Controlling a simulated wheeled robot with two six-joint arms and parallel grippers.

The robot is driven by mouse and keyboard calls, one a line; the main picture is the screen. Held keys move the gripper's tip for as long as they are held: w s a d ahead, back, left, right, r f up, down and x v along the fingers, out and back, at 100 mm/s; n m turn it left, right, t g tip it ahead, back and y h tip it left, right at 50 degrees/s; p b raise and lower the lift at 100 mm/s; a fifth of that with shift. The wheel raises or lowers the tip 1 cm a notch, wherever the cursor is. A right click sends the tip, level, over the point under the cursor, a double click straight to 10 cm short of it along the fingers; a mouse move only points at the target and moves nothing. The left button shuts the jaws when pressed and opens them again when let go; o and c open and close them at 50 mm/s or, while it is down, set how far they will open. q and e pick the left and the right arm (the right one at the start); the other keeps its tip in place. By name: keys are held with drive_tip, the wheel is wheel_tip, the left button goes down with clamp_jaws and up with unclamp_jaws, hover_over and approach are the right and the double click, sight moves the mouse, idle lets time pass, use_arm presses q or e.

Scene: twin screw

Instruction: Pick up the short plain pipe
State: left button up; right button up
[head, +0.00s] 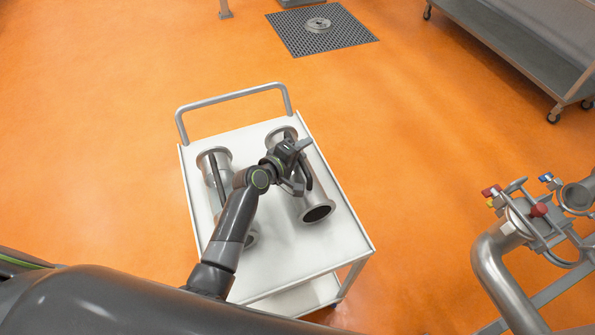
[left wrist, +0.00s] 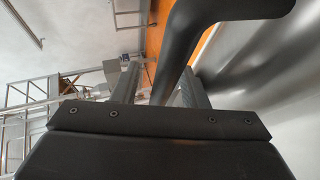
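Two steel pipes with flanged ends lie side by side on a white cart (head: 285,258) in the head view. The right pipe (head: 311,200) has a dark bar handle along it and lies under my left gripper (head: 301,166). The left pipe (head: 207,184) also has a dark handle and is partly hidden by my left arm. Which one is the short plain pipe is hard to tell. In the left wrist view the dark handle (left wrist: 178,50) passes between the fingers of my left gripper (left wrist: 158,86), with a gap beside the left finger. Shiny pipe metal (left wrist: 275,65) shows at right.
The cart has a raised push bar (head: 235,97) at its far end. Fixed pipework with coloured clamps (head: 510,225) stands at the right. A metal bench on wheels (head: 525,45) is at the upper right. The orange floor left of the cart is clear.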

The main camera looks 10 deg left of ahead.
use_arm(q)
clamp_jaws()
idle(1.3)
drive_tip(key=shift+r, duration=0.1)
